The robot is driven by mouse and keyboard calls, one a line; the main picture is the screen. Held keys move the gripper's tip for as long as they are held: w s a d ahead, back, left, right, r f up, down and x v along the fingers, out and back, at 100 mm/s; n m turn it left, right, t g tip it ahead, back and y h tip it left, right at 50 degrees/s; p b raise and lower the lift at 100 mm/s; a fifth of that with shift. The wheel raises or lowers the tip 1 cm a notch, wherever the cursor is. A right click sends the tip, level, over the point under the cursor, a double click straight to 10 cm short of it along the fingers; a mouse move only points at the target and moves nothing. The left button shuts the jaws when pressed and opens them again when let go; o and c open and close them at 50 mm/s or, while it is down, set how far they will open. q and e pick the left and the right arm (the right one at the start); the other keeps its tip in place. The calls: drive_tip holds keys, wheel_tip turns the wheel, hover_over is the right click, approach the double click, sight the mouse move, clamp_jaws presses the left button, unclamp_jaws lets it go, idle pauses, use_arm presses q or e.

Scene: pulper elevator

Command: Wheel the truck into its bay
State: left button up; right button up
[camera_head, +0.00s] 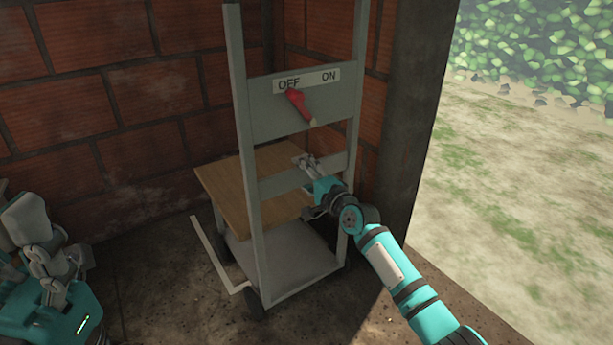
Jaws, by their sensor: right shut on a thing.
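The truck (245,150) is a grey upright frame on small dark wheels, standing in a brick corner. The rest of any bay marking is hidden or out of view. My left gripper (62,262) is at the left edge, away from the truck; its fingers are unclear.
A panel on the truck's frame carries an OFF/ON label (307,78) and a red lever (299,105). Brick walls (120,110) close the back and left. A dark post (412,120) stands close on the right, with open ground (510,200) beyond it.

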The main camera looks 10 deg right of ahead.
drive_tip(key=shift+f, duration=0.2)
clamp_jaws()
